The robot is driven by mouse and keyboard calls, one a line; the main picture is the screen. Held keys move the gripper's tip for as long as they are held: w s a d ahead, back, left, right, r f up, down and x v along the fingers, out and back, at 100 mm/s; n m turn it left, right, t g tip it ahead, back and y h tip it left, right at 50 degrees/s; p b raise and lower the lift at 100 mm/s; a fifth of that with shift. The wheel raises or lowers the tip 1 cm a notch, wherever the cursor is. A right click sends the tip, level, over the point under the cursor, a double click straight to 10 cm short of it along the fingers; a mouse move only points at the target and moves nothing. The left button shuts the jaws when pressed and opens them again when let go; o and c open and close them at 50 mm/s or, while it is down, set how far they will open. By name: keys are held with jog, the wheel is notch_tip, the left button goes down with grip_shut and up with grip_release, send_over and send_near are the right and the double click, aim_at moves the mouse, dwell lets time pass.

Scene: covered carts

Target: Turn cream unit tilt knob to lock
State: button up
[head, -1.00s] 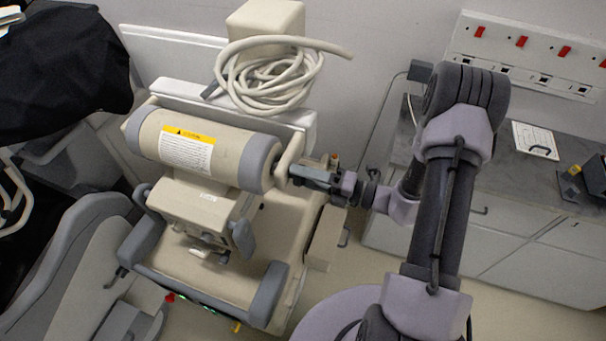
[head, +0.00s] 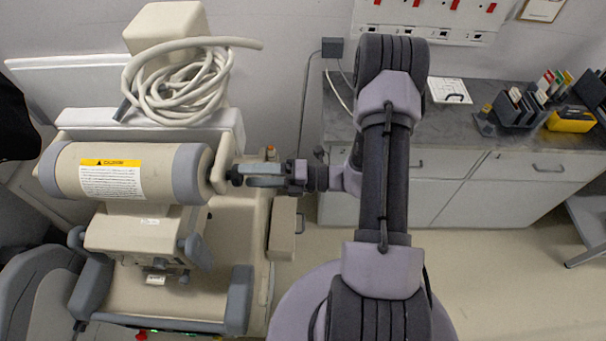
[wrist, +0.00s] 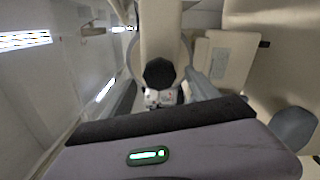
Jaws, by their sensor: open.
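The cream unit (head: 150,225) stands at the left in the head view, with a horizontal cream-and-grey cylinder (head: 160,172) on top. Its dark tilt knob (head: 236,175) sticks out from the cylinder's right end, partly hidden by my gripper. My gripper (head: 250,174) reaches in from the right at that end. Any lock marking is not readable.
A coiled cream hose (head: 180,85) hangs on the unit's back. A grey counter (head: 450,125) with drawers, a clipboard (head: 449,91) and a yellow box (head: 571,120) stands at the right. Open floor (head: 500,270) lies in front of the counter.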

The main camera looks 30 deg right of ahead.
jog(key=v, duration=1.4)
